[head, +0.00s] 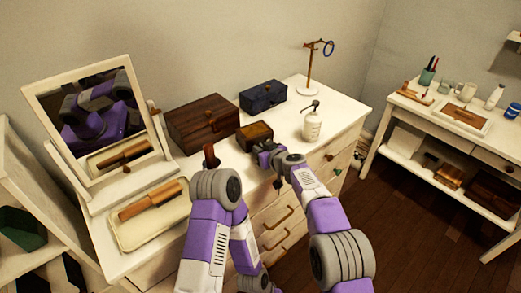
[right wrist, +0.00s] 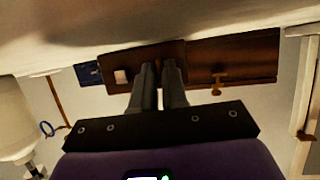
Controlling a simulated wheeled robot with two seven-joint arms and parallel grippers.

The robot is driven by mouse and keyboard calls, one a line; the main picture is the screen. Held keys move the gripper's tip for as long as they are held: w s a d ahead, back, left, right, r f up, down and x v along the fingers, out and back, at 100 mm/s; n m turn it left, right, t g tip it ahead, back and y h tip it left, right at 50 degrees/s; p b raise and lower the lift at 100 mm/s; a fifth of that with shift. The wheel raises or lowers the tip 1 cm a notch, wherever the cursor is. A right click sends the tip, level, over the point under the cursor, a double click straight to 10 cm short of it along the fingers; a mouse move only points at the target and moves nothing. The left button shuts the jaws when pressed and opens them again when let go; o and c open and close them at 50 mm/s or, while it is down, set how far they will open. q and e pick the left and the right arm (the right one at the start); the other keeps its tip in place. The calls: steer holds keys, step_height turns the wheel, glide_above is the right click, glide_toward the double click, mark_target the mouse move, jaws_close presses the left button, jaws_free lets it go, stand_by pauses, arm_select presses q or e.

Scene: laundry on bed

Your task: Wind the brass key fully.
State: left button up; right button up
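A small wooden box (head: 254,135) stands on the white dresser, in front of the larger boxes. My right gripper (head: 264,151) is at its near side. In the right wrist view, the two dark fingers (right wrist: 160,72) are close together, with a narrow gap, against the small box (right wrist: 130,66). I cannot make out a brass key between the fingertips; they may hide it. A brass T-shaped piece (right wrist: 217,81) shows on the larger brown box (right wrist: 245,58), to the right of the fingers.
The larger brown box (head: 203,121) and a blue box (head: 262,96) stand behind. A pump bottle (head: 312,126) is close on the right, a ring stand (head: 309,90) beyond it. A mirror (head: 98,118) and a brush tray (head: 124,235) are at left.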

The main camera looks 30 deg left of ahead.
jaws_close()
steer(key=shift+w+d+m+g+y, duration=0.1)
steer(key=shift+m+g+y, duration=0.2)
steer(key=shift+m, duration=0.3)
steer(key=shift+w+d+m+g+y, duration=0.1)
steer(key=shift+m+g+y, duration=0.1)
steer(key=shift+m+g, duration=0.3)
steer(key=shift+m+g+y, duration=0.5)
steer(key=shift+m, duration=0.7)
steer(key=shift+f, duration=0.1)
steer(key=shift+o, duration=2.2)
jaws_free()
